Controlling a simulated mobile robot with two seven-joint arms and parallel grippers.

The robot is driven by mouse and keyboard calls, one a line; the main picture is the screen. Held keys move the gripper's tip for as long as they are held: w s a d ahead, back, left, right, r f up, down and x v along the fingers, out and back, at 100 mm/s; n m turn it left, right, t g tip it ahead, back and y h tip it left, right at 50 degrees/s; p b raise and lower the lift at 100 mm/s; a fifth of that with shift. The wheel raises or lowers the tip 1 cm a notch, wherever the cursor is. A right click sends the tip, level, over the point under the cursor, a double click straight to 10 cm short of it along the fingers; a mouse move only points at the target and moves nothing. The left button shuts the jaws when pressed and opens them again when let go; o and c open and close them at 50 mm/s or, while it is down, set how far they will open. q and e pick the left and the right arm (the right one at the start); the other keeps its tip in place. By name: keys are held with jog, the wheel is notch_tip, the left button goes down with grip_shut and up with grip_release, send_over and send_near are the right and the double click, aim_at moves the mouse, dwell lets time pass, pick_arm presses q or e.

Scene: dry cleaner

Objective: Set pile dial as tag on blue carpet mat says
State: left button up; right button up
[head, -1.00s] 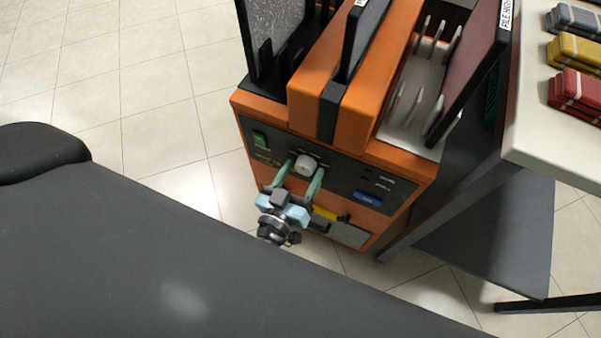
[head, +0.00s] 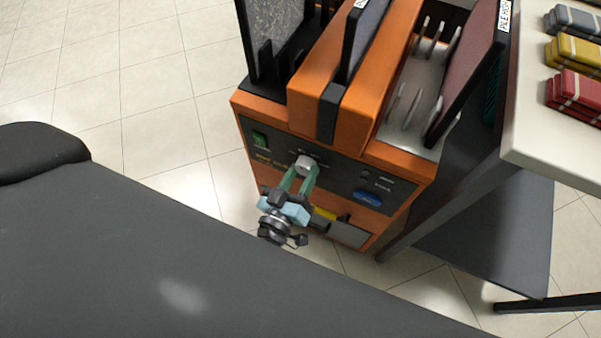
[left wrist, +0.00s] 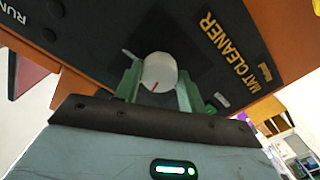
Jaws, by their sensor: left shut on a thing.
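The pile dial (head: 306,164) is a pale round knob on the dark front panel of the orange mat cleaner (head: 262,110). My left gripper (head: 299,180) is shut on the dial, with a green finger on each side of it. In the left wrist view the dial (left wrist: 158,72) shows a red pointer line on its face, between the fingers. A dark mat with a white tag (head: 503,14) stands in the right slot; the tag reads "PILE" and a second word too small to be sure of. A dark blue-grey mat (head: 371,38) stands in the middle slot, its tag cut off. My right gripper is not in view.
A green switch (head: 259,138) and a blue button (head: 368,197) are on the same panel. A pale table (head: 530,142) with grey, yellow and red stacks stands at the right. Tiled floor lies open at the left.

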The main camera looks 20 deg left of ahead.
pick_arm(q)
jog(key=n, duration=0.2)
jog(key=shift+n, duration=0.4)
jog(key=n, duration=0.3)
jog(key=shift+n, duration=0.3)
jog(key=n+b, duration=0.1)
jog(key=n, duration=0.4)
jog(key=shift+n, duration=0.3)
jog(key=o, duration=1)
jog(key=shift+r, duration=0.1)
jog(key=shift+s, duration=3.95)
